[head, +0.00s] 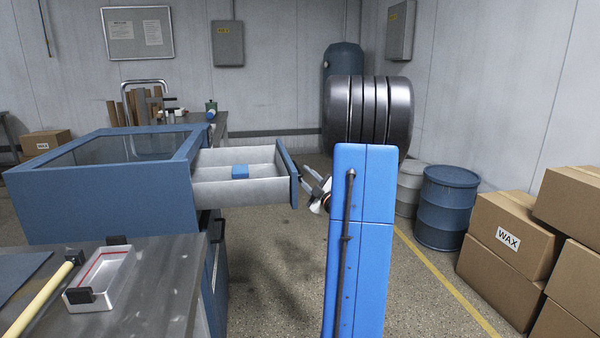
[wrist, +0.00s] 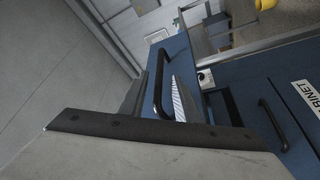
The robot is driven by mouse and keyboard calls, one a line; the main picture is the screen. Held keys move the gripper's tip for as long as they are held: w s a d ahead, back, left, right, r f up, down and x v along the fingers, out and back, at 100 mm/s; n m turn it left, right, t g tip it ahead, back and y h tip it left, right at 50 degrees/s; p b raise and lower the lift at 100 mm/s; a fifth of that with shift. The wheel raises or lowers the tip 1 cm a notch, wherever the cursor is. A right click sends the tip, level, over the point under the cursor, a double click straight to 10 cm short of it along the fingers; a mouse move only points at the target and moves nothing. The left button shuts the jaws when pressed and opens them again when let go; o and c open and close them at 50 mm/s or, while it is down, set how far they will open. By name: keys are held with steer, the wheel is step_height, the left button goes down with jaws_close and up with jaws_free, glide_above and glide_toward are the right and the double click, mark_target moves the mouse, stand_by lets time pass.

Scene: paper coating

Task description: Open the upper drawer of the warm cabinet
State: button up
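The warm cabinet (head: 110,205) is a blue box with a dark glass top at the left of the head view. Its upper drawer (head: 222,190) is pulled well out to the right, showing pale inner walls and a small blue block (head: 240,172) inside. My gripper (head: 311,184) is at the drawer front (head: 288,174). In the wrist view the black handle (wrist: 158,85) of a blue drawer front lies between a grey finger part and a striped one. Whether the fingers press on it or stand apart is unclear. My arm hides part of the scene.
A metal table (head: 150,300) with a white red-lined tray (head: 103,280) and a yellow rod (head: 35,300) stands at front left. Wax boxes (head: 500,235) and a blue drum (head: 446,205) stand at right. Another black handle (wrist: 272,125) shows in the wrist view. Floor below the drawer is clear.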

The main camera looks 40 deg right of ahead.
steer(key=v, duration=1.1)
steer(key=shift+s, duration=0.2)
